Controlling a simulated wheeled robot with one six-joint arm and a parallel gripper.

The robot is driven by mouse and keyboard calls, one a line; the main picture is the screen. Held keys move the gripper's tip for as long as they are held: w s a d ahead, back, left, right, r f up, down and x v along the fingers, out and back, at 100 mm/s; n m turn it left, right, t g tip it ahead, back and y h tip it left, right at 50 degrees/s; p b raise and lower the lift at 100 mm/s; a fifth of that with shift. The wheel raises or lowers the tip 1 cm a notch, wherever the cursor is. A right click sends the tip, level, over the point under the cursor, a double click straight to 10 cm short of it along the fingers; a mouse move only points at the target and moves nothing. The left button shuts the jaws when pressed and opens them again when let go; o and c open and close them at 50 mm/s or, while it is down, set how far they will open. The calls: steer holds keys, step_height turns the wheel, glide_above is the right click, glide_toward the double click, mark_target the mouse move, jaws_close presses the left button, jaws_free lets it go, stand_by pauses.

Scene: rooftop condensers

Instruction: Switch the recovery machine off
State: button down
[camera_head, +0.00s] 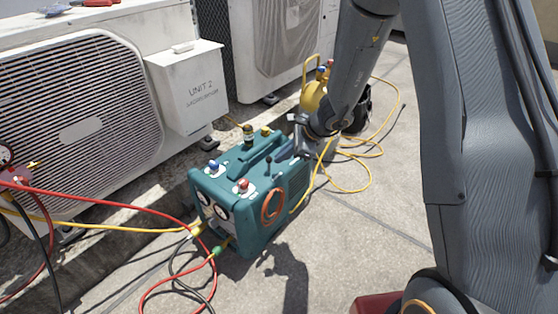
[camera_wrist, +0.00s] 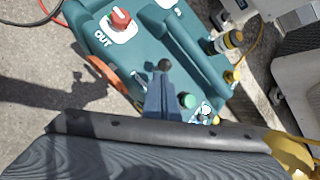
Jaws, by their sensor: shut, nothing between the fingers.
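The recovery machine (camera_head: 222,182) is a teal box standing on the rooftop floor. It has a blue knob (camera_head: 213,166), a red knob (camera_head: 243,186) and two gauges on its front. A small black ball-topped lever (camera_head: 268,161) stands on its top; it also shows in the wrist view (camera_wrist: 165,65). My gripper (camera_head: 287,152) is shut and empty, low over the machine's rear top. In the wrist view its fingertips (camera_wrist: 162,78) are right by the lever; I cannot tell whether they touch. A green round button (camera_wrist: 187,100) lies right of the fingers.
A yellow cylinder (camera_head: 313,95) stands behind my arm. Red, yellow and black hoses (camera_head: 110,205) lie at the left front. Open floor (camera_head: 370,225) is at the right.

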steer(key=shift+s+a, duration=0.7)
steer(key=shift+a, duration=0.3)
steer(key=shift+r, duration=0.1)
stand_by(0.7)
steer(key=shift+r+p, duration=0.55)
steer(key=shift+r, duration=0.2)
steer(key=shift+d, duration=0.1)
steer(key=d+f+p+v, duration=0.1)
steer(key=p+v, duration=0.4)
steer(key=v, duration=0.7)
steer(key=shift+d, duration=0.9)
steer(key=shift+r, duration=0.1)
